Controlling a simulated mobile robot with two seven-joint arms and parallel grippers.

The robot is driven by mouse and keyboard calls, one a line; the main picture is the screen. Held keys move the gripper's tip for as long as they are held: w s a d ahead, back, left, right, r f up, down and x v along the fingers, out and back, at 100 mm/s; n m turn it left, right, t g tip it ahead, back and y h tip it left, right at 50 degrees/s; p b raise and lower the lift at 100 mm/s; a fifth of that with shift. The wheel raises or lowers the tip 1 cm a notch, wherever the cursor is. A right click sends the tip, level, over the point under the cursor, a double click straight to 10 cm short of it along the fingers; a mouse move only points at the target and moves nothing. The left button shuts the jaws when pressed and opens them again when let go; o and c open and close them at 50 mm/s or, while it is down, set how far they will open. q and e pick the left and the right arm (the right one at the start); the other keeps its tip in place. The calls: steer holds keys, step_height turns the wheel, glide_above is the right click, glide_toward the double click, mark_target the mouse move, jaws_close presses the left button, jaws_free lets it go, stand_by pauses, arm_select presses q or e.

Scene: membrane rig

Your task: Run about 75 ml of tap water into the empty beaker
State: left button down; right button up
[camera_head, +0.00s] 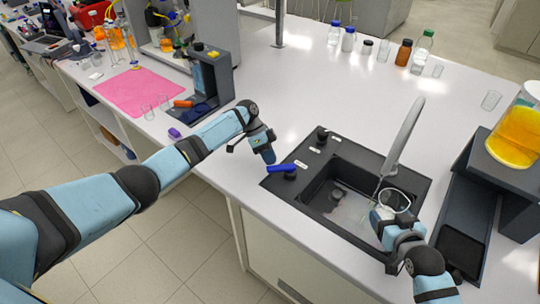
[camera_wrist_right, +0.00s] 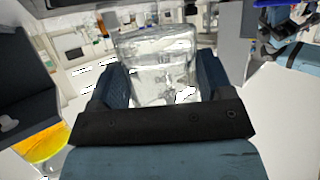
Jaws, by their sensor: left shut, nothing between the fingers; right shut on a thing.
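A clear glass beaker (camera_head: 396,199) is over the right part of the black sink (camera_head: 318,178), below the grey tap (camera_head: 402,138). My right gripper (camera_head: 388,215) is shut around it. In the right wrist view the beaker (camera_wrist_right: 155,62) stands between the two fingers (camera_wrist_right: 158,88). The water level inside cannot be made out. A thin pale line shows near the spout's end; I cannot tell whether it is running water. My left gripper (camera_head: 268,157) is shut and empty, just above and left of the blue lever (camera_head: 284,168) at the sink's left corner; contact is unclear.
A dark stand with a vessel of orange liquid (camera_head: 514,138) stands right of the sink. Several bottles, such as a brown one (camera_head: 403,53), stand at the back. A pink mat (camera_head: 127,90) and small glasses lie left.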

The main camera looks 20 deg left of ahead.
mark_target(270, 167)
arm_select(q)
steer(key=shift+s+n+t, duration=0.3)
steer(key=shift+n, duration=0.2)
steer(key=s+n+t, duration=0.2)
steer(key=n, duration=0.1)
steer(key=shift+s+d+f+h, duration=0.1)
steer(key=shift+s+d+h, duration=0.1)
steer(key=shift+d+h, duration=0.1)
steer(key=n+t, duration=0.1)
steer(key=s+d+n+t, duration=0.1)
steer(key=n, duration=0.1)
steer(key=shift+s, duration=0.25)
steer(key=shift+s+d+n, duration=0.25)
steer(key=shift+s+n, duration=0.05)
steer(key=shift+s, duration=0.05)
steer(key=shift+d, duration=0.1)
stand_by(0.3)
